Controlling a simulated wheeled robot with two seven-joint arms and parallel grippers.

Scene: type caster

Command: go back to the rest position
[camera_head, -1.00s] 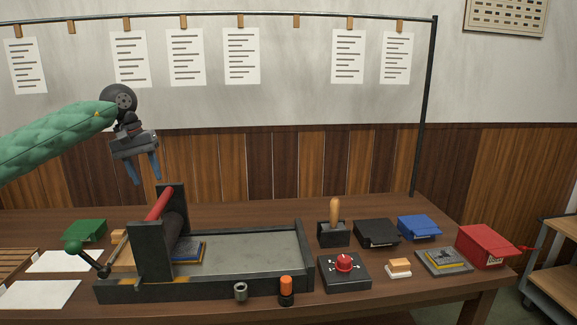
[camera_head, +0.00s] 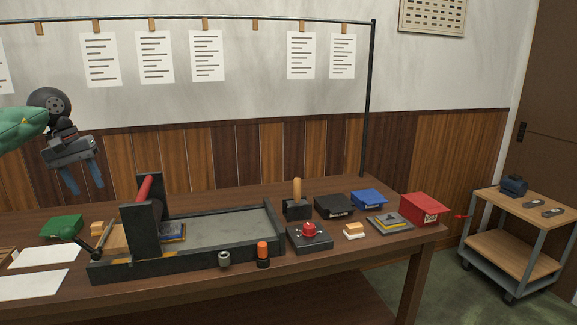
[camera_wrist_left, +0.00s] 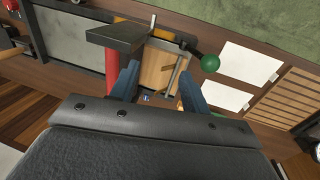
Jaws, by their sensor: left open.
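My left gripper (camera_head: 82,179) is at the left of the head view, raised above the back of the table, with its two blue fingers apart, pointing down, and nothing between them. In the left wrist view its fingers (camera_wrist_left: 160,88) are spread above the press (camera_wrist_left: 112,40), with the wooden block and green-knobbed crank beyond them. In the head view the press (camera_head: 208,262) stands on the table below and to the right of the gripper. My right gripper is in neither view.
Printed sheets hang from a rail behind. A wheeled cart (camera_head: 520,208) stands at the right.

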